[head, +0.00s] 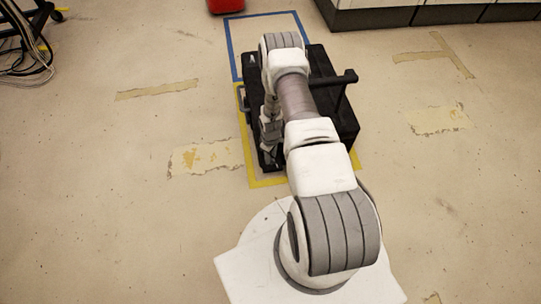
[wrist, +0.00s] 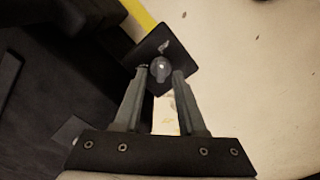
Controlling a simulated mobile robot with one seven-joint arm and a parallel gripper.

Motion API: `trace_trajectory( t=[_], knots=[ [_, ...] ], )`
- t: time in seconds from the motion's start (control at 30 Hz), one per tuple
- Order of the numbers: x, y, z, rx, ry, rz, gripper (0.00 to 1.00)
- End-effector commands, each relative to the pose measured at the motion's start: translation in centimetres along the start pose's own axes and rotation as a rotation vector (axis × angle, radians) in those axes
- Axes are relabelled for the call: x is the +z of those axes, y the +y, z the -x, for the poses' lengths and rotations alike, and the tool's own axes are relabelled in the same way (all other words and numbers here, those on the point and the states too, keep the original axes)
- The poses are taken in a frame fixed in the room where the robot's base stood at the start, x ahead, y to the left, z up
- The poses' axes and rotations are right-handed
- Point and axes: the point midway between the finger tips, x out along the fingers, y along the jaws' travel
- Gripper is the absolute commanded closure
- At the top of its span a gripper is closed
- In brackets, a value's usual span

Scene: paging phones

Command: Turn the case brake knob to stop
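The black case (head: 338,115) stands on the floor under my arm, inside a yellow taped outline. In the wrist view the brake knob (wrist: 160,68) is a small grey knob on a square black plate (wrist: 151,49) at the case's edge. A small light mark shows on the plate above the knob. My gripper (wrist: 161,73) is open, with one finger on each side of the knob. I cannot tell whether the fingers touch it. In the head view my gripper is mostly hidden by my arm, at the case's left side, and the knob cannot be made out.
The case has a black handle (head: 338,78) sticking out at the right. A blue taped outline (head: 232,48) lies behind it, with a red object (head: 226,5) beyond. Cabinets (head: 425,13) stand at the back right, cables (head: 22,62) at the far left. The floor beside the case is clear.

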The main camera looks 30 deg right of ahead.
Motion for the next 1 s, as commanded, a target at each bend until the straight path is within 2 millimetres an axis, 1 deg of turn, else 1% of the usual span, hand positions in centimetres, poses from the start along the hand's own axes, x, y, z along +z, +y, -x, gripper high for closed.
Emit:
trace_trajectory(
  t=[0.27,0.37,0.43,0.57,0.8,1.0],
  knots=[
    [-0.1,-0.1,0.0,0.000,0.001,0.002,0.55],
    [-0.1,0.0,0.5,0.000,0.002,0.002,0.55],
    [-0.1,0.0,1.3,0.000,0.002,0.002,0.55],
    [-0.1,0.0,4.0,0.000,0.002,0.003,0.55],
    [-0.1,0.0,10.0,0.001,0.002,0.001,0.55],
    [0.0,0.0,14.3,0.000,0.001,0.001,0.55]
  ],
)
